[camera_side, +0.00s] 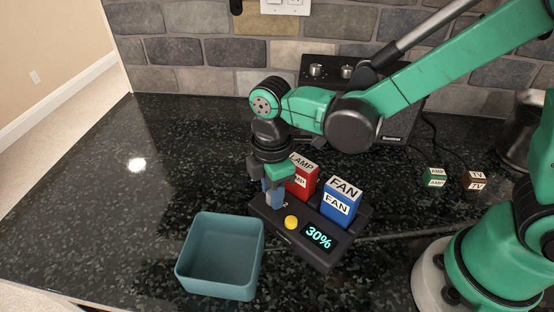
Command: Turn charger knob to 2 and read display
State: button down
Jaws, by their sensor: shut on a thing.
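The black charger (279,233) lies on the counter with a lit display (318,237) reading 30%. A round yellow button (291,222) sits left of the display. A red block marked LAMP (302,178) and a blue block marked FAN (341,201) stand upright in the charger's back. My gripper (273,201) points down at the charger's left end, its fingers shut on what appears to be the charger knob. The fingers hide the knob and its pointer. A white 2 shows just right of the fingers; other markings are hidden or too small to read.
An open teal bin (205,258) stands left of the charger, close to it. Small green AMP (435,177) and brown TV (475,180) blocks lie at the right. A black amplifier (345,140) stands against the brick wall. The counter's left side is clear.

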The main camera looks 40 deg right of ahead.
jog(key=m, duration=1.1)
jog(key=shift+m, duration=0.3)
dwell(0.5)
jog(key=c, duration=0.6)
grip_release()
jog(key=shift+r, duration=2.85)
